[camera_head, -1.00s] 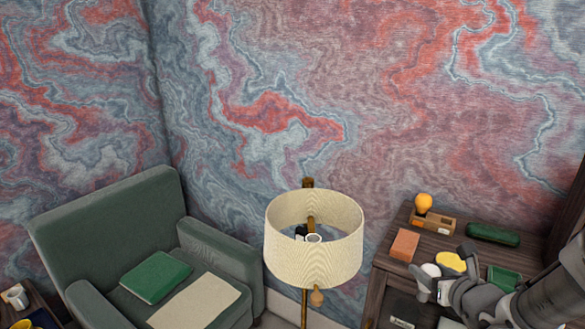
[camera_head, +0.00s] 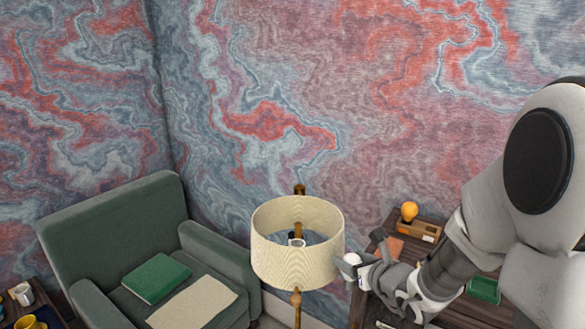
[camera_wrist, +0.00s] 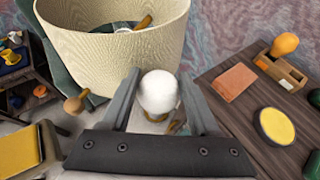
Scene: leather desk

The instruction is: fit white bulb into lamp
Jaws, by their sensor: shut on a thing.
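The white bulb (camera_wrist: 159,92) is between the two fingers of my gripper (camera_wrist: 158,100) in the wrist view, its round glass facing up and its brass base below. In the head view my gripper (camera_head: 362,272) holds the white bulb (camera_head: 352,259) just right of the lamp shade, at about the height of its lower rim. The lamp (camera_head: 297,262) has a cream drum shade, open at the top, on a brass pole. A pale socket (camera_head: 296,241) shows inside the shade in the head view. The bulb is outside the shade.
A dark wooden desk (camera_wrist: 225,118) at right holds an orange bulb (camera_head: 409,211) in a wooden holder (camera_head: 424,232), a reddish block (camera_wrist: 234,82) and a yellow-topped round thing (camera_wrist: 277,127). A green armchair (camera_head: 115,225) stands left of the lamp. The space above the shade is clear.

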